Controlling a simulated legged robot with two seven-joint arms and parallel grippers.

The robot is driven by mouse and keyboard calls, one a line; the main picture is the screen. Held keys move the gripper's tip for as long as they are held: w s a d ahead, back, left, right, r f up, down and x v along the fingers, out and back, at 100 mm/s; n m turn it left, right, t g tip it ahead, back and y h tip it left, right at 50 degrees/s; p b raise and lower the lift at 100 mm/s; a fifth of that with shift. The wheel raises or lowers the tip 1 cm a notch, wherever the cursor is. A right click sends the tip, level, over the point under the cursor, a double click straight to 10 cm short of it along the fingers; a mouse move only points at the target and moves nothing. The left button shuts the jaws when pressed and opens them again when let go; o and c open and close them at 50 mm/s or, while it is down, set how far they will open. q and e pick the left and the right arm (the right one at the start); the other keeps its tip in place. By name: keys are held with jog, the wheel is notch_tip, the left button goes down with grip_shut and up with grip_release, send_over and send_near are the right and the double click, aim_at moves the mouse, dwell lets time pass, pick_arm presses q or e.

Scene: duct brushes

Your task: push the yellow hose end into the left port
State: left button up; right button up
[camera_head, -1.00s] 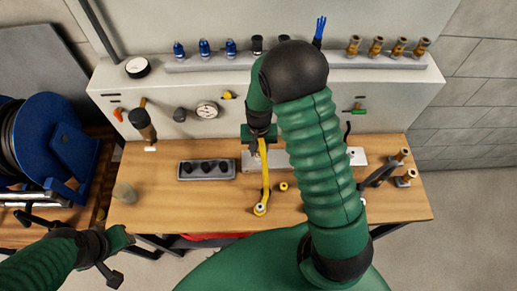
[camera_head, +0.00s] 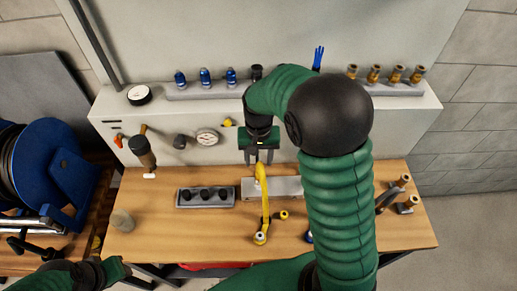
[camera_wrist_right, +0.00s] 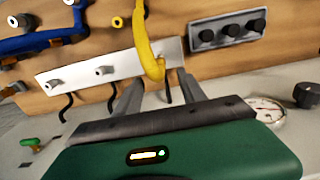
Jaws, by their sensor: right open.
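The yellow hose (camera_head: 264,205) lies over the bench, its near end pointing to the front and its far end at the pale port plate (camera_head: 283,188). In the right wrist view the yellow hose (camera_wrist_right: 145,38) bends down at one end of the port plate (camera_wrist_right: 80,78), over where the left port would be. Whether it is inserted cannot be told. My right gripper (camera_head: 258,157) is open just behind the hose's far end; its two fingers (camera_wrist_right: 158,92) stand apart, empty, near the plate. My left gripper (camera_head: 118,268) is low at the left, mostly cut off.
A grey block with black knobs (camera_head: 206,196) sits left of the plate. A small yellow fitting (camera_head: 283,214) lies right of the hose. Brass fittings (camera_head: 407,204) stand at the right. The control panel with a gauge (camera_head: 207,137) rises behind the bench.

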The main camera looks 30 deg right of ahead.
notch_tip(320, 180, up, 5)
jog(key=shift+r, duration=0.2)
jog(key=shift+f, duration=0.1)
jog(key=s+a+f+n+t+b, duration=0.1)
jog(key=s+a+f+n+t, duration=0.1)
jog(key=s+a+f+n, duration=0.4)
jog(key=s+a+f, duration=0.1)
jog(key=s, duration=0.2)
jog(key=shift+a+f+t+b, duration=0.3)
jog(key=shift+a+f+b, duration=0.05)
jog(key=shift+b, duration=0.05)
jog(key=shift+s, duration=0.2)
